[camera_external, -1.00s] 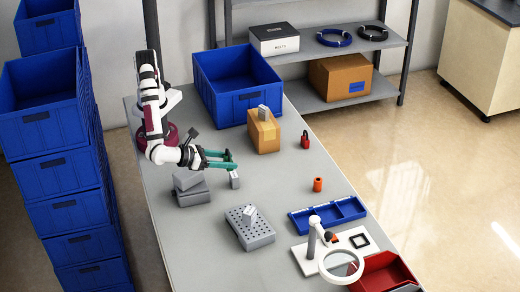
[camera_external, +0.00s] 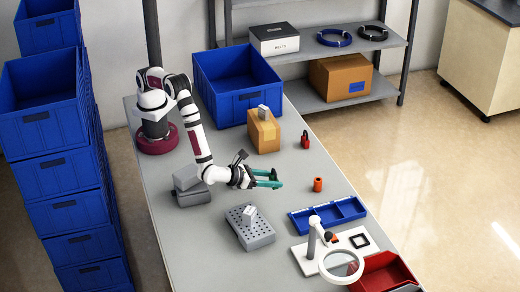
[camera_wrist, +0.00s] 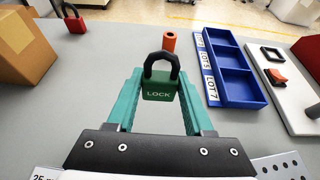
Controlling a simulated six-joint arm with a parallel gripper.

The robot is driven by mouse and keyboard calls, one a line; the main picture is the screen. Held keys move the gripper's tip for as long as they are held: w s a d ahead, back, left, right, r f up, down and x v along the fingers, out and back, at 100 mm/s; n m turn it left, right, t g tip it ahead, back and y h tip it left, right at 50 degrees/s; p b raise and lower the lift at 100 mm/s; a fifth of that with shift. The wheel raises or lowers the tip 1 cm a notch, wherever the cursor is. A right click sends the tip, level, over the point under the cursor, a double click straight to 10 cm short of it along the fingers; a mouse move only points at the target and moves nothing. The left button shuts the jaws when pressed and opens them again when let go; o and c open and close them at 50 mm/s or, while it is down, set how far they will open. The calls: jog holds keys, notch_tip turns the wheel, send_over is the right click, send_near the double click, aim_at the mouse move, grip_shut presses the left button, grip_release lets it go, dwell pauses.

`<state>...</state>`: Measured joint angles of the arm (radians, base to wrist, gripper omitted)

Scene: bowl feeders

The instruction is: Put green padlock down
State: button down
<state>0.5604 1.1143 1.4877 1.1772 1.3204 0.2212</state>
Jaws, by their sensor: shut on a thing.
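My gripper (camera_external: 275,178) has teal fingers and is low over the middle of the grey table, left of the orange cylinder. In the wrist view the green padlock (camera_wrist: 160,85), with a dark shackle and the word LOCK, sits between the tips of my gripper (camera_wrist: 160,92). The fingers are shut on it, with the shackle pointing away from me.
An orange cylinder (camera_external: 318,184) stands just beyond the padlock. A blue three-part tray (camera_external: 328,215) lies to its right, near a magnifier lamp (camera_external: 341,265). A red padlock (camera_external: 305,140), a cardboard box (camera_external: 264,131) and a grey perforated block (camera_external: 250,228) stand around. Bare table lies between them.

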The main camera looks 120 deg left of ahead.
aim_at(275, 197)
jog(key=f, duration=0.2)
jog(key=w+a+f, duration=0.1)
jog(key=f, duration=0.1)
jog(key=shift+f, duration=0.4)
jog(key=shift+f, duration=0.15)
jog(key=shift+c, duration=1.4)
grip_release()
